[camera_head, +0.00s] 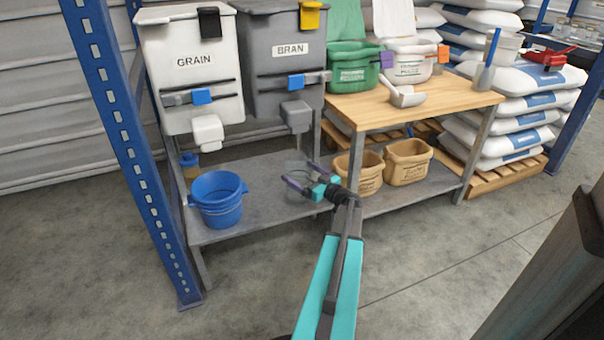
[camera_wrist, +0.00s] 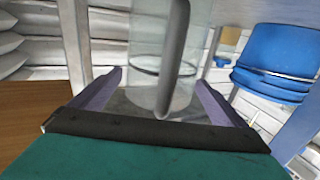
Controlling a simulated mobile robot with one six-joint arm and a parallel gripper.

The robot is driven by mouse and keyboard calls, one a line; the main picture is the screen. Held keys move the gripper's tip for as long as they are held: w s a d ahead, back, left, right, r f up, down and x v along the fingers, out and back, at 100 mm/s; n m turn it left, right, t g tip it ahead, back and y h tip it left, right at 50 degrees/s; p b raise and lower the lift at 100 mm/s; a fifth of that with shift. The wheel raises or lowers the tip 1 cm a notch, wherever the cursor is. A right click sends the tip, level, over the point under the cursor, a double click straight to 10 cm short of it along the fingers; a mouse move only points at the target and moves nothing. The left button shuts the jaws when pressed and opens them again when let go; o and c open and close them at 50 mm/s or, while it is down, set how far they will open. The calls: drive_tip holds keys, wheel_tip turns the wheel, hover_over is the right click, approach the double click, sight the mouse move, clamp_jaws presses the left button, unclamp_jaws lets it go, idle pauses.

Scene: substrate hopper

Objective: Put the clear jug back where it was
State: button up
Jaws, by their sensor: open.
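The clear jug (camera_wrist: 145,55) fills the upper middle of the wrist view, see-through, with a grey upright handle (camera_wrist: 176,60) facing me. In the head view the jug (camera_head: 297,161) is only a faint shape at the lower shelf, under the bran hopper (camera_head: 284,60). My gripper (camera_head: 298,172) is open with its purple fingers pointing at the jug. In the wrist view my gripper (camera_wrist: 158,80) has one finger on each side of the handle, with visible gaps. I cannot tell whether the jug rests on the shelf.
A blue bucket (camera_head: 217,200) stands left on the grey lower shelf (camera_head: 255,208). The grain hopper (camera_head: 193,85) hangs above. Two tan buckets (camera_head: 359,172) stand to the right, below a wooden bench (camera_head: 435,98). A blue rack post (camera_head: 125,140) rises at left. Floor in front is clear.

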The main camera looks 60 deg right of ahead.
drive_tip(key=shift+s+a+r, duration=0.1)
drive_tip(key=shift+s+r, duration=0.05)
drive_tip(key=shift+s, duration=0.35)
drive_tip(key=p+v, duration=0.4)
drive_tip(key=v, duration=0.7)
idle(0.3)
